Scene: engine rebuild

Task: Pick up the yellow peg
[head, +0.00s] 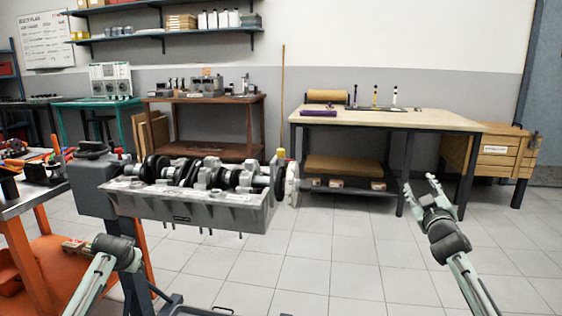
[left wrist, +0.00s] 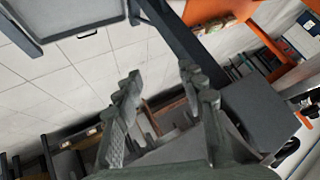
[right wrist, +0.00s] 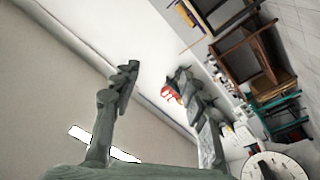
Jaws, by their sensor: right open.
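My right gripper (head: 424,188) is open and empty, raised at the right, well in front of and below that bench top in the picture. Its spread fingers also show in the right wrist view (right wrist: 155,74). My left gripper (left wrist: 160,88) is open and empty in the left wrist view; its fingers do not show clearly in the head view. The peg cannot be made out in either wrist view.
An engine block with a crankshaft (head: 195,200) stands on a stand at left centre. An orange cart (head: 55,255) is at far left. A purple item (head: 319,113) and a brown roll (head: 326,97) lie on the bench. Tiled floor (head: 330,250) is clear before it.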

